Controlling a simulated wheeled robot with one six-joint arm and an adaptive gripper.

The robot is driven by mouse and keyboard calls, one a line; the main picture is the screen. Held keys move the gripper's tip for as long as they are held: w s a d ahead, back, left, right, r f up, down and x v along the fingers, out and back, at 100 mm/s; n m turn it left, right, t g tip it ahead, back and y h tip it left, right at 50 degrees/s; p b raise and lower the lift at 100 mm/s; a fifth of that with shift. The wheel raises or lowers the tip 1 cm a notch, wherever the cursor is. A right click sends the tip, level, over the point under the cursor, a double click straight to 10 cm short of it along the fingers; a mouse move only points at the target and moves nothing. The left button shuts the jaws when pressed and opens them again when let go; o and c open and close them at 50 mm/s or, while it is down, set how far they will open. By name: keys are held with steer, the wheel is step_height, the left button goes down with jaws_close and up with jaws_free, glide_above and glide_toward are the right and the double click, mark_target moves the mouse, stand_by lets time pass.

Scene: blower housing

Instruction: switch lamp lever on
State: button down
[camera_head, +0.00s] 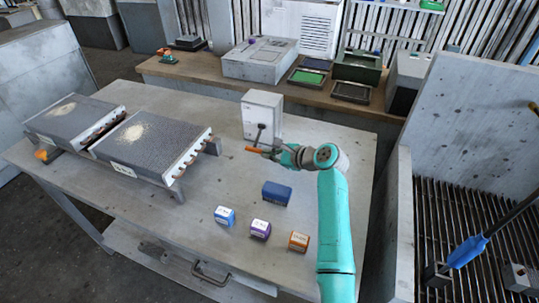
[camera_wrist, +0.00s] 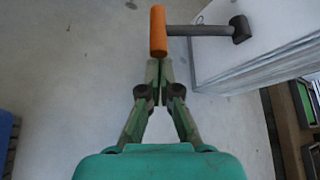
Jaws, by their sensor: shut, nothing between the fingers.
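The lamp lever has an orange handle (camera_wrist: 158,31) on a grey rod with a dark pivot on the side of a light grey box (camera_head: 263,113). In the head view the rod hangs down from the pivot, and the orange handle (camera_head: 255,150) sticks out to the left of my gripper (camera_head: 271,152). In the wrist view my gripper (camera_wrist: 153,68) is shut and empty, with its fingertips just below the lower end of the handle. I cannot tell if they touch it. The lamp itself is not clear to me.
A blue box (camera_head: 277,193) and several small cartons stand on the table (camera_head: 185,215) in front. Two grey finned units (camera_head: 150,145) sit at left on a rack. A wooden bench (camera_head: 205,77) with trays stands behind. A grated metal bin (camera_head: 480,230) is at right.

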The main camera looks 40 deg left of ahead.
mark_target(261, 151)
steer(key=shift+r, duration=0.1)
steer(key=r+m+g, duration=0.1)
steer(key=s+r+m+g+h, duration=0.1)
steer(key=shift+s+d+r, duration=0.1)
steer(key=shift+d+r, duration=0.05)
steer(key=shift+r, duration=0.2)
steer(key=shift+w+r+m+g, duration=0.1)
steer(key=shift+r+m+g, duration=0.65)
steer(key=shift+r, duration=0.65)
steer(key=shift+w+r+m+g, duration=0.1)
steer(key=shift+r+m+g, duration=0.65)
steer(key=shift+r, duration=0.6)
steer(key=shift+r, duration=0.15)
steer(key=shift+w, duration=0.15)
